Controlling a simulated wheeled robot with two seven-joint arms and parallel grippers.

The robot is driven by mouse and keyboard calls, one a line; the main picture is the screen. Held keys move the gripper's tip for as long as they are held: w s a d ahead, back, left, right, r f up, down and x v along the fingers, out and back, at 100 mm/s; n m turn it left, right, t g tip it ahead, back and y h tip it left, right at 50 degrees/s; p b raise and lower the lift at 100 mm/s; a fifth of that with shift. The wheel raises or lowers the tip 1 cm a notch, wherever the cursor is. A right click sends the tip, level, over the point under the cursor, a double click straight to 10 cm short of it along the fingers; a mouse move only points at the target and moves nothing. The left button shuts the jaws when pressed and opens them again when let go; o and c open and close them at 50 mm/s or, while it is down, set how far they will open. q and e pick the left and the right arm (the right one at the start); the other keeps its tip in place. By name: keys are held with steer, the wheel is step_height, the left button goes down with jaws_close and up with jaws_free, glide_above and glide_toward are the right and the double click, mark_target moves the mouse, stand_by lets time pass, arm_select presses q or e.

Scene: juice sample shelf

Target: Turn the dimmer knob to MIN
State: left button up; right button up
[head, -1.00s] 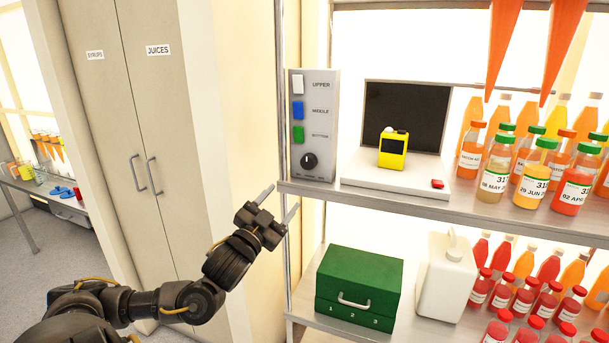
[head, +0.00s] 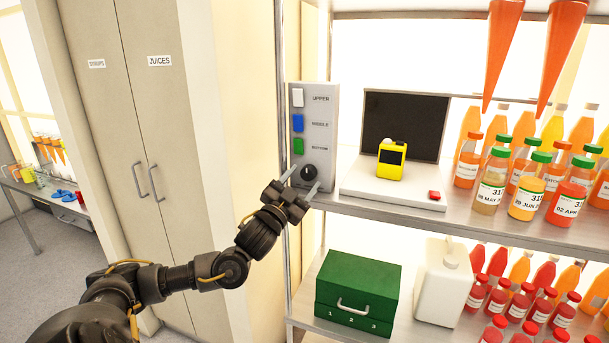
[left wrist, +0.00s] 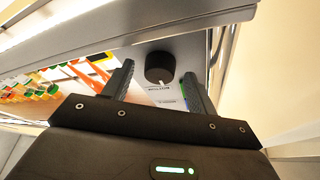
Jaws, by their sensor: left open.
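The black dimmer knob (head: 308,172) sits low on the grey switch panel (head: 318,118), below a white, a blue and a green switch. My left gripper (head: 304,178) is open just in front of the knob, its fingers reaching toward the panel's lower part. In the left wrist view the knob (left wrist: 160,66) shows beyond and between the two spread fingertips (left wrist: 158,75), with a white pointer mark on it. Whether the fingers touch the knob I cannot tell. The scale marks under the knob are partly hidden by the gripper. My right gripper is not in view.
A yellow device (head: 391,158) stands on a white base with a red button (head: 434,195) right of the panel. The metal shelf edge (head: 400,214) runs just below. Juice bottles (head: 528,195) stand at right. A green box (head: 356,290) and white canister (head: 444,285) are below.

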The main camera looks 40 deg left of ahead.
arm_select(q)
steer(key=shift+w+r, duration=0.1)
steer(key=shift+w, duration=0.3)
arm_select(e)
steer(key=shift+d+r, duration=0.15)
arm_select(q)
steer(key=shift+c, duration=0.2)
